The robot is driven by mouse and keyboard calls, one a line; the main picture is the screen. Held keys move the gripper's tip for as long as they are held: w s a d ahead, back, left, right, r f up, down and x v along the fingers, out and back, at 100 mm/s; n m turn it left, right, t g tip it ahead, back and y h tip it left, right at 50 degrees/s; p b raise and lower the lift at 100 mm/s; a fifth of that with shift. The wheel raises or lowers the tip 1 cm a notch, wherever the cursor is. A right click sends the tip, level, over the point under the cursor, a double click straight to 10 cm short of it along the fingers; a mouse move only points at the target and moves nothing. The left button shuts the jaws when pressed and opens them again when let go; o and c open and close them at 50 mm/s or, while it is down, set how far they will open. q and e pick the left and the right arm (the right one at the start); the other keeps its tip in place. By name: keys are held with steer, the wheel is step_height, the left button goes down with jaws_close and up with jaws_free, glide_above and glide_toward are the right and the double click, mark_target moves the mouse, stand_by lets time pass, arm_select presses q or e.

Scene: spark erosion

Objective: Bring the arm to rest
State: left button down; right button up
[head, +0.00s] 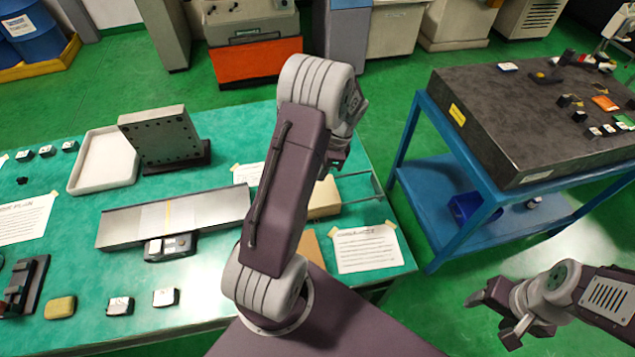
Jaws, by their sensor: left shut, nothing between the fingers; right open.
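My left arm rises through the middle of the head view, above the right end of the green table (215,330). My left gripper (335,160) is partly hidden behind the arm's upper links. It is shut and empty. My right gripper (490,318) is at the lower right, over the green floor, right of the green table and in front of the blue cart. It is open and holds nothing. Its arm comes in from the right edge.
The table bears a white tray (103,165), an angle plate (162,138), a long metal plate (215,208), a paper sheet (365,250) and several small blocks. A blue cart (425,120) with a dark granite slab (500,110) stands at right. Green floor lies between.

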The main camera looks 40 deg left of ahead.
arm_select(q)
steer(key=shift+d+r+t, duration=0.5)
steer(key=shift+d+r, duration=0.9)
steer(key=shift+r, duration=2)
steer(key=s+d+f+n+t+h, duration=0.1)
steer(key=s+d+n+t+h, duration=0.1)
steer(key=s+d+n, duration=0.8)
steer(key=s+d, duration=0.2)
steer(key=shift+s+f, duration=0.3)
steer(key=shift+f, duration=0.05)
steer(key=shift+s+a, duration=0.1)
steer(key=shift+s, duration=0.05)
